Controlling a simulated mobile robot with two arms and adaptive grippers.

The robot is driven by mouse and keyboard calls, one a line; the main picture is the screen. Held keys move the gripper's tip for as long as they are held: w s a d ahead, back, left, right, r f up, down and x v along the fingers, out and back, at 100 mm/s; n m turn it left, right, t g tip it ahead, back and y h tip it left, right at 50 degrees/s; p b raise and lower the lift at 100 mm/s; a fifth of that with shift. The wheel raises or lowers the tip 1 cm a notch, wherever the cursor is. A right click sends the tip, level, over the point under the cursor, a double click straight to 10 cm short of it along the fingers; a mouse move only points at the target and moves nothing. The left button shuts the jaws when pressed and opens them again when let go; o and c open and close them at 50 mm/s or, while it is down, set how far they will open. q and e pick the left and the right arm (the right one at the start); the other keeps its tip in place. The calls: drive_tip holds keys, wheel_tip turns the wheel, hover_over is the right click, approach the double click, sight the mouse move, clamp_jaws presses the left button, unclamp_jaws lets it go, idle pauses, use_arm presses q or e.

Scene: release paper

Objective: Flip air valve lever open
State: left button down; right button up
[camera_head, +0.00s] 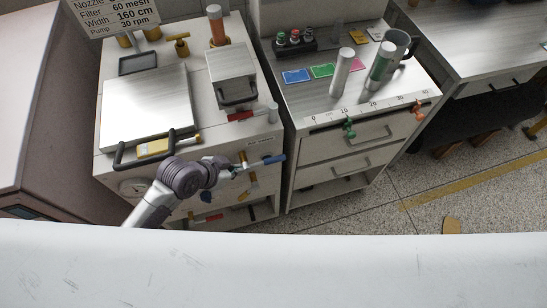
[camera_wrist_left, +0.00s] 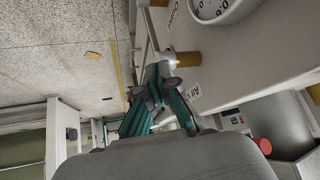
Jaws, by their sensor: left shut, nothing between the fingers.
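The air valve's lever (camera_head: 272,159) has a blue grip and points to the right from the front of the left cabinet, below the "Air valve" label. The brass valve body (camera_head: 243,158) is on that front, and a brass fitting (camera_wrist_left: 187,59) shows beside the label in the left wrist view. My left gripper (camera_head: 236,168) is shut and empty, close in front of the valve and the lever's inner end. In the left wrist view its teal fingers (camera_wrist_left: 162,88) overlap the view of the fitting; contact is unclear. The lever's blue grip cannot be made out there.
A round gauge (camera_wrist_left: 214,8) is on the same front. A metal plate (camera_head: 147,105) and grey box (camera_head: 231,75) are on the cabinet top. A drawer cabinet (camera_head: 345,160) with cylinders and a mug stands right. Open floor (camera_head: 370,210) lies in front.

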use_arm(q)
drive_tip(key=d+r+m+g+h, duration=0.1)
drive_tip(key=d+r+m+h, duration=0.2)
drive_tip(key=r+m, duration=0.3)
wheel_tip(320, 180, up, 4)
drive_tip(key=shift+w+d+r+p, duration=0.2)
drive_tip(key=shift+d+p, duration=0.15)
drive_tip(key=shift+p, duration=0.1)
drive_tip(key=shift+w+f, duration=0.1)
drive_tip(key=shift+w, duration=0.05)
drive_tip(key=p, duration=0.3)
hover_over(280, 157)
drive_tip(key=s+a, duration=0.2)
drive_tip(key=a, duration=0.1)
wheel_tip(280, 157, down, 6)
drive_tip(key=f, duration=0.3)
drive_tip(key=shift+w+d+f, duration=0.2)
drive_tip(key=shift+d+f, duration=0.1)
drive_tip(key=shift+d, duration=0.1)
drive_tip(key=shift+w+a+f, duration=0.1)
drive_tip(key=shift+w+f, duration=0.05)
drive_tip(key=shift+f, duration=0.45)
